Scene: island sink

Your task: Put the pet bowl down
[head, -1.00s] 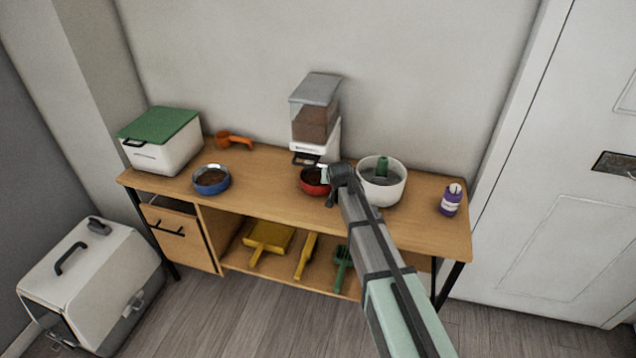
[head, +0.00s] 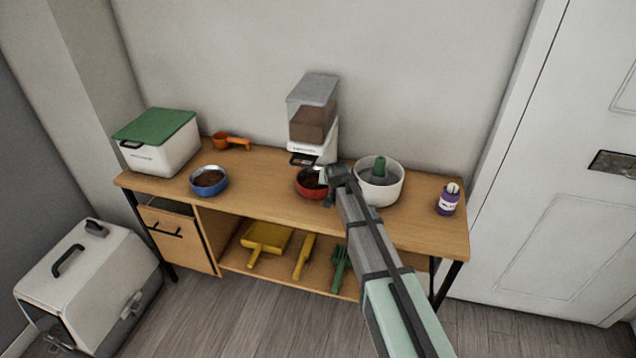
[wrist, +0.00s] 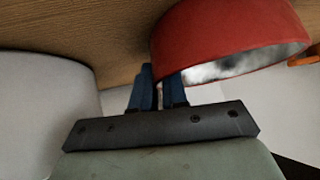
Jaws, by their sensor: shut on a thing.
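The pet bowl (head: 309,191) is red outside with a silver inside, and something brown shows in it. It is upright at the front of the food dispenser (head: 313,125), on or just above the desk top; I cannot tell if its base touches. My gripper (head: 326,178) is at the bowl's right side, shut on its rim. In the wrist view the blue fingers of my gripper (wrist: 160,88) meet the edge of the red bowl (wrist: 215,35). My arm hides part of the bowl's right side in the head view.
The wooden desk (head: 260,210) holds a blue bowl (head: 208,182) of brown food, a green-lidded box (head: 160,145) and an orange scoop (head: 230,142). A white tub (head: 385,190) stands close right of my gripper, a purple bottle (head: 447,203) further right. Desk between both bowls is clear.

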